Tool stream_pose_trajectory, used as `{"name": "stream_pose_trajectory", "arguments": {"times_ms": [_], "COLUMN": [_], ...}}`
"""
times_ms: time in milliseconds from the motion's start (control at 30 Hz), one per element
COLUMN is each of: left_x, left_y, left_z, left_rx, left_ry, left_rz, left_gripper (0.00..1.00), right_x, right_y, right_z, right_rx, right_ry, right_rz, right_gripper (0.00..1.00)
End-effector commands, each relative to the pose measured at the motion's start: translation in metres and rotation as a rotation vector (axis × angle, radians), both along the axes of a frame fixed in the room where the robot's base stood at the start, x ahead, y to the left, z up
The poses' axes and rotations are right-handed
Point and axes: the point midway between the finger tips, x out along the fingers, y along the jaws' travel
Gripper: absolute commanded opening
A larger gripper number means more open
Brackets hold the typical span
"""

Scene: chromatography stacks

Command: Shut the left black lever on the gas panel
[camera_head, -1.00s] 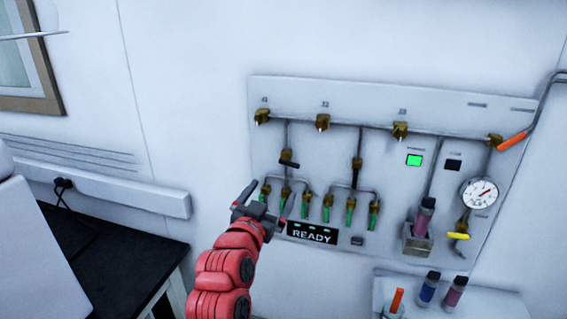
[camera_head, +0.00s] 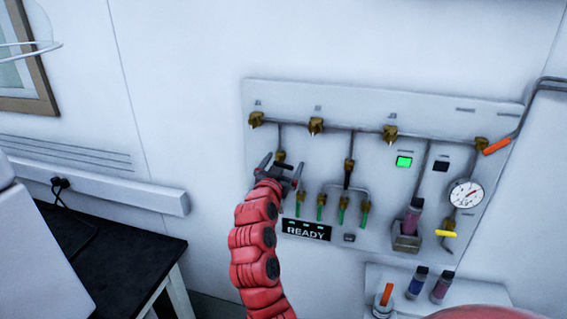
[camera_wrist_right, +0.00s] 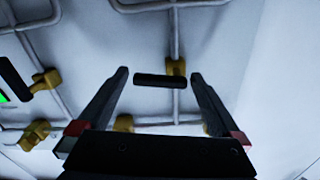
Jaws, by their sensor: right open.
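The left black lever (camera_wrist_right: 160,80) shows in the right wrist view as a short dark bar lying across its pipe, beside a brass valve body (camera_wrist_right: 175,67). My right gripper (camera_head: 281,166) is open in front of the gas panel (camera_head: 300,95) in the head view and hides most of this lever there. In the wrist view its two fingers stand on either side of the lever, with gaps visible at both ends; whether they reach its depth I cannot tell. A second black lever (camera_head: 348,178) stands along its pipe farther right. My left gripper is not in view.
Green-ended outlets (camera_head: 320,207) and a READY sign (camera_head: 306,230) sit below the levers. A gauge (camera_head: 466,194), an orange handle (camera_head: 497,146) and a yellow handle (camera_head: 446,234) are at the right. A black-topped table (camera_head: 125,260) stands at lower left.

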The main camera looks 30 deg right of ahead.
Motion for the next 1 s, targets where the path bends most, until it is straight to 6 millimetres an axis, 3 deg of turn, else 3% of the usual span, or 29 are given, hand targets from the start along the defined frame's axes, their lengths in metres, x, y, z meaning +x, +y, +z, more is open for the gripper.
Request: {"name": "stream_pose_trajectory", "arguments": {"times_ms": [133, 567, 1000], "left_x": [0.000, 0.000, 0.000], "left_y": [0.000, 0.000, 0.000], "left_z": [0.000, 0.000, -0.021], "left_rx": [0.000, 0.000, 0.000], "left_ry": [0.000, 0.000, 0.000], "left_rz": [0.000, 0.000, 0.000], "left_gripper": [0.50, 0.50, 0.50], "right_x": [0.000, 0.000, 0.000], "right_y": [0.000, 0.000, 0.001], "right_z": [0.000, 0.000, 0.002], "right_rx": [0.000, -0.001, -0.128], "right_ry": [0.000, 0.001, 0.151], "right_rz": [0.000, 0.000, -0.001], "right_gripper": [0.98, 0.21, 0.18]}}
